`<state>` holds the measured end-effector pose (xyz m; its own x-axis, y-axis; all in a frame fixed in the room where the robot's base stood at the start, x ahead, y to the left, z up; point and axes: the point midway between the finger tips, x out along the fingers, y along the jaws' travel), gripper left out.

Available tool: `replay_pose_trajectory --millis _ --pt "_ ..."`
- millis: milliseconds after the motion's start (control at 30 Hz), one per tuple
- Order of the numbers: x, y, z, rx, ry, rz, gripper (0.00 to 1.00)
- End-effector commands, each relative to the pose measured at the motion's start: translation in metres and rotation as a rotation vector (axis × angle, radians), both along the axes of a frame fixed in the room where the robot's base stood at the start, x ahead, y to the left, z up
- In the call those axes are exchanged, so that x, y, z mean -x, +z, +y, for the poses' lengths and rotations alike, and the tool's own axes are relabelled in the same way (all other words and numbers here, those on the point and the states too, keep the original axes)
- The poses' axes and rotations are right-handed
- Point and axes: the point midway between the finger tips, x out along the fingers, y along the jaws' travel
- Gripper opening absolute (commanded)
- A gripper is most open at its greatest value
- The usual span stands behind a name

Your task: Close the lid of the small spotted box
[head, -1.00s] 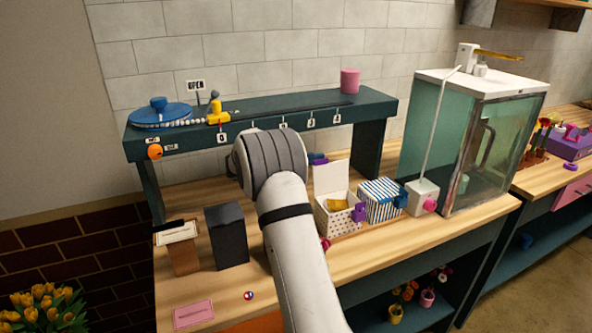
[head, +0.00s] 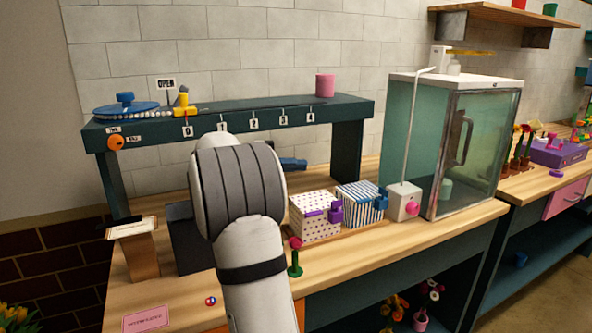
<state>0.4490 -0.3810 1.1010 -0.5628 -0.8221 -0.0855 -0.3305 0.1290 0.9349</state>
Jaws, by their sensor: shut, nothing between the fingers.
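The small spotted box (head: 312,229) stands on the wooden bench right of my arm, white with dark dots. Its spotted lid (head: 309,201) is down over the top and looks shut. A purple strip shows near the lid's front edge, and a purple clasp (head: 336,212) is at the right side. My gripper (head: 300,163), dark blue, pokes out from behind my arm, behind and above the box and apart from it. It is shut and empty; part of it is hidden by my arm.
A blue-striped box (head: 358,203) stands close right of the spotted box, then a white dispenser (head: 403,202) and a glass cabinet (head: 440,150). A red flower on a green stem (head: 295,262) stands in front. A dark green shelf (head: 240,115) spans behind.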

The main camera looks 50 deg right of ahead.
Motion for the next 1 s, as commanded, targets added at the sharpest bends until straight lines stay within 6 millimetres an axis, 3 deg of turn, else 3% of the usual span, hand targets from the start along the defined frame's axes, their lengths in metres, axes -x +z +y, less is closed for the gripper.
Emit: replay_pose_trajectory --millis 600,733,867,1000 --pt "0.004 0.002 -0.002 0.006 -0.006 -0.015 0.00" --pt "0.005 0.016 -0.002 0.007 -0.006 -0.017 0.00" --pt "0.006 0.044 -0.001 0.007 -0.007 -0.018 0.00" --pt "-0.006 0.047 0.026 0.005 -0.002 -0.016 0.00"
